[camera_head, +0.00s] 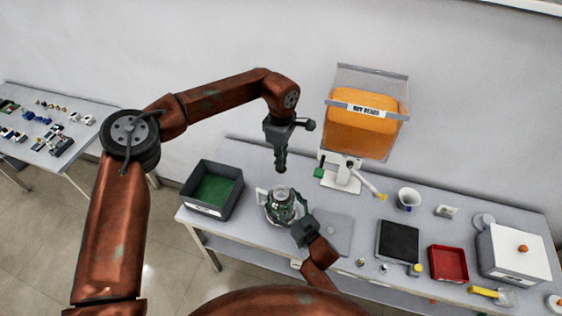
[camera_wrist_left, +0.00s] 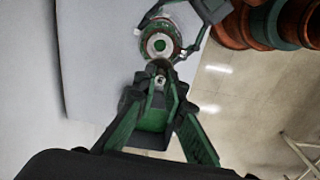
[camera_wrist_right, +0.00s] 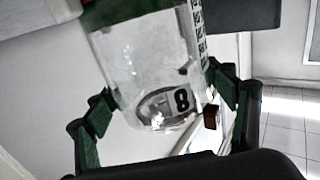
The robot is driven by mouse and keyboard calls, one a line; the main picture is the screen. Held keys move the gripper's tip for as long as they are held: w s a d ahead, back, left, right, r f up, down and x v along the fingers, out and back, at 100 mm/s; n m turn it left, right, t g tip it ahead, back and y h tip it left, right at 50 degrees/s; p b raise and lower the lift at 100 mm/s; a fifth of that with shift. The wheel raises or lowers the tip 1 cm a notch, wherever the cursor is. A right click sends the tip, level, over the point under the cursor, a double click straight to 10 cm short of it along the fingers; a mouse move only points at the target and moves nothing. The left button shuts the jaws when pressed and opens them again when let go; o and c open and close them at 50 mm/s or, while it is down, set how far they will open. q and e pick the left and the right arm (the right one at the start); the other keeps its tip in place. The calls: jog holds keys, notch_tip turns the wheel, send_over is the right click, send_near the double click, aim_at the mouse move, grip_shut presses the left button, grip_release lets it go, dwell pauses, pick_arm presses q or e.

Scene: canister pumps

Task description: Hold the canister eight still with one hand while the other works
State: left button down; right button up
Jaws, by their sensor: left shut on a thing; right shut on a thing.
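Canister eight (camera_head: 279,199) stands on the table near its left end. The right wrist view shows its clear body (camera_wrist_right: 150,65) with a black "8" on a white label. My right gripper (camera_head: 298,226) is shut on the canister, with green pads on both sides of its body. In the left wrist view the canister's round green and white top (camera_wrist_left: 160,43) lies just beyond my left gripper (camera_wrist_left: 160,78). My left gripper is shut on a small grey part (camera_wrist_left: 159,80), mostly hidden by the fingers. In the head view it points down above the canister, apart from it.
A dark bin with a green inside (camera_head: 212,189) stands left of the canister. Behind stand an orange-filled clear box (camera_head: 362,122) and a white stand (camera_head: 341,176). Right are a white cup (camera_head: 409,199), black tray (camera_head: 398,241), red tray (camera_head: 448,264) and white box (camera_head: 514,254).

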pick_arm(q)
jog(key=shift+r, duration=0.25)
jog(key=shift+r, duration=0.35)
jog(key=shift+r, duration=0.2)
pick_arm(e)
jog(key=o, duration=1.6)
jog(key=v, duration=1.2)
